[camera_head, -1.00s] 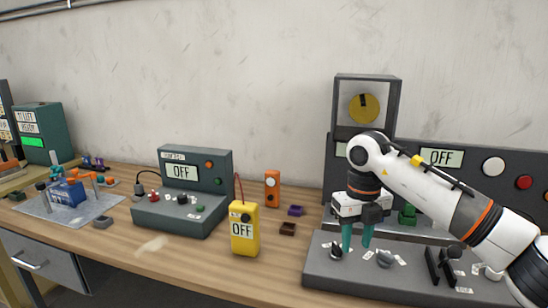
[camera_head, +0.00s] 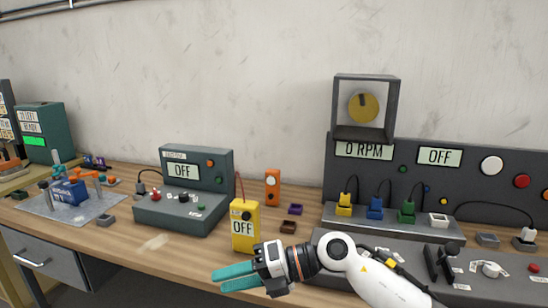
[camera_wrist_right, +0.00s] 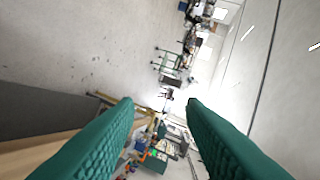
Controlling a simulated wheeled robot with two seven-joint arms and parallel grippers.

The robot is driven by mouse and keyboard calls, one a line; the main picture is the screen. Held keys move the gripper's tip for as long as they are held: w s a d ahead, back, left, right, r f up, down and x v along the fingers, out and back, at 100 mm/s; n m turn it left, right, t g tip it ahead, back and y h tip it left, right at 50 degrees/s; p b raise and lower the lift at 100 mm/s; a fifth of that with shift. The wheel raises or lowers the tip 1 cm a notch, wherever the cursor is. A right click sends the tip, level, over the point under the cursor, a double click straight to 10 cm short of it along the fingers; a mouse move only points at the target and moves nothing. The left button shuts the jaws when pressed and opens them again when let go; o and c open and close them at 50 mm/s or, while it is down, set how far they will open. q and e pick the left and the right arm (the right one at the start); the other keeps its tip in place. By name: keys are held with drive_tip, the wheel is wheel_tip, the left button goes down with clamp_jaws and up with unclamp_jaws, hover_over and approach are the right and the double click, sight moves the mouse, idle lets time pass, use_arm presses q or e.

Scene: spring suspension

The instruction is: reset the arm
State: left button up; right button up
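My right arm comes in from the lower right of the head view. Its gripper (camera_head: 237,278) has teal fingers and points left, low in front of the yellow meter (camera_head: 245,228) and the table's front edge. In the right wrist view the two fingers (camera_wrist_right: 160,112) stand well apart with nothing between them, so the gripper is open and empty. My left gripper is not in view.
A test panel (camera_head: 470,180) with OFF and 0 RPM displays and coloured plugs stands at right. A dark power unit (camera_head: 183,215) reading OFF stands at centre left. A blue part (camera_head: 68,192) lies on a grey mat at far left. An orange device (camera_head: 272,187) stands behind the meter.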

wheel_tip(320, 180, up, 5)
drive_tip(key=m+t+y, duration=0.5)
drive_tip(key=m+y, duration=0.1)
drive_tip(key=w+d+m+t+h, duration=0.25)
drive_tip(key=d+m+t, duration=0.35)
drive_tip(key=m+t, duration=0.6)
drive_tip(key=s+d+f+m+h, duration=0.3)
drive_tip(key=d+f+m+h, duration=1.2)
drive_tip(key=f+m+h, duration=0.2)
drive_tip(key=s+d+f+m+g+h, duration=0.1)
drive_tip(key=s+d+f+g, duration=0.1)
drive_tip(key=s+f+g, duration=0.45)
drive_tip(key=s+d+f+m+g, duration=0.1)
drive_tip(key=s+d+f+g, duration=0.15)
drive_tip(key=s, duration=0.75)
drive_tip(key=s+d+f+m+g+h, duration=0.1)
drive_tip(key=s+d+f+m+g, duration=0.15)
drive_tip(key=s+f, duration=0.45)
wheel_tip(320, 180, down, 26)
drive_tip(key=s+r+n+g, duration=0.1)
drive_tip(key=s+g, duration=0.1)
drive_tip(key=s+d+f+g, duration=0.1)
drive_tip(key=s+d+f, duration=0.2)
drive_tip(key=s+f, duration=1.2)
drive_tip(key=shift+s+f, duration=0.3)
drive_tip(key=shift+s, duration=0.45)
